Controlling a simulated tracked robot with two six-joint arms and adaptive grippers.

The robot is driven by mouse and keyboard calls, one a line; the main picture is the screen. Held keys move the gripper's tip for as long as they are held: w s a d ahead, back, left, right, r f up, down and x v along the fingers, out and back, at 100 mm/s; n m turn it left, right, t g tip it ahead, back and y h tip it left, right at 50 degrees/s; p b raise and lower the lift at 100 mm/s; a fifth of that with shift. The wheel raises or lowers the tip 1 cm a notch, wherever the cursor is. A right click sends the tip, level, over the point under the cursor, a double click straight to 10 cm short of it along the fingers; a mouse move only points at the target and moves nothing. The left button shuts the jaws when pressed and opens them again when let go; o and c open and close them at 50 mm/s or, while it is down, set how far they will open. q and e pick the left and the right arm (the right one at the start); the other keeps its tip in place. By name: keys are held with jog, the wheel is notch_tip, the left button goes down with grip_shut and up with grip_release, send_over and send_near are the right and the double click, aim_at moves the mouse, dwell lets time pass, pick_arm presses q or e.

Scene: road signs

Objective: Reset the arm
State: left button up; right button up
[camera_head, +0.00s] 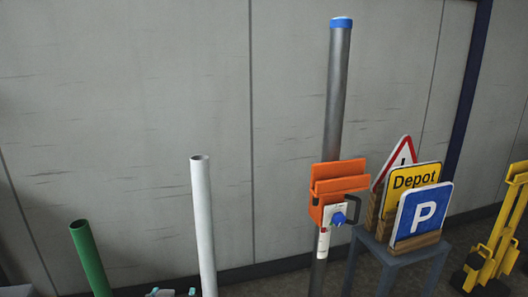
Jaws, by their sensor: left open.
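My left gripper (173,292) shows only as small teal and grey tips at the bottom edge, left of the white post's foot. It is open, and nothing shows between its tips; the rest is cut off by the frame. My right gripper is not in view.
A green post (90,260) and a white post (204,225) stand left. A grey post (336,100) with a blue top carries an orange holder (340,185). Warning, Depot (413,180) and parking (420,215) signs stand on a grey table (395,257). A yellow stand (503,235) is right.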

pick_arm(q)
jog(key=s+d+f+g+h, duration=0.1)
jog(key=s+f+g, duration=0.3)
jog(key=f, duration=0.6)
jog(key=s+d+f+m+g+h, duration=0.1)
jog(key=s+d+f+h, duration=0.1)
jog(key=s+f, duration=0.6)
jog(key=s+d+f+g+h, duration=0.1)
jog(key=s+f+g, duration=0.25)
jog(key=f, duration=0.75)
jog(key=s+d+f+n+g+h, duration=0.25)
jog(key=s+d, duration=0.25)
jog(key=s, duration=0.6)
notch_tip(320, 180, up, 17)
jog(key=p, duration=1.7)
jog(key=shift+r+g, duration=0.15)
jog(key=shift+g, duration=0.25)
